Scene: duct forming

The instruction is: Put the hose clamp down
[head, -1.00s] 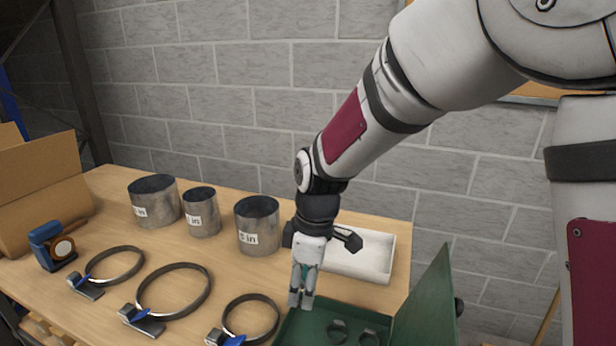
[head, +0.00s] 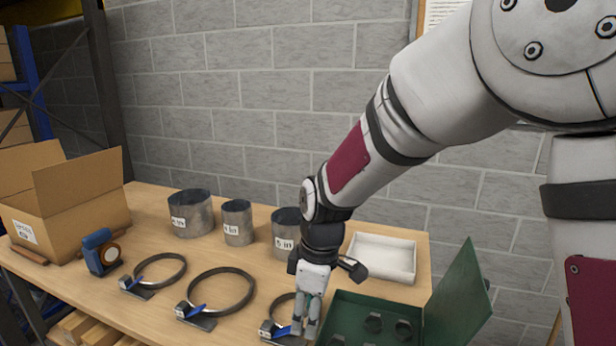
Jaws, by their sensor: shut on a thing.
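My gripper (head: 304,328) points down near the front of the bench and is shut on the hose clamp. The fingers hide almost all of what they hold; only a small teal patch (head: 308,303) shows between them. Three banded clamps with blue levers lie flat on the bench: a left one (head: 184,268), a larger middle one (head: 250,290) and a right one (head: 276,304). My fingers overlap the right clamp in the picture and hide part of its ring. I cannot tell whether they touch it.
A white tray (head: 385,238) lies behind. Several labelled metal ducts (head: 190,215) stand at the back.

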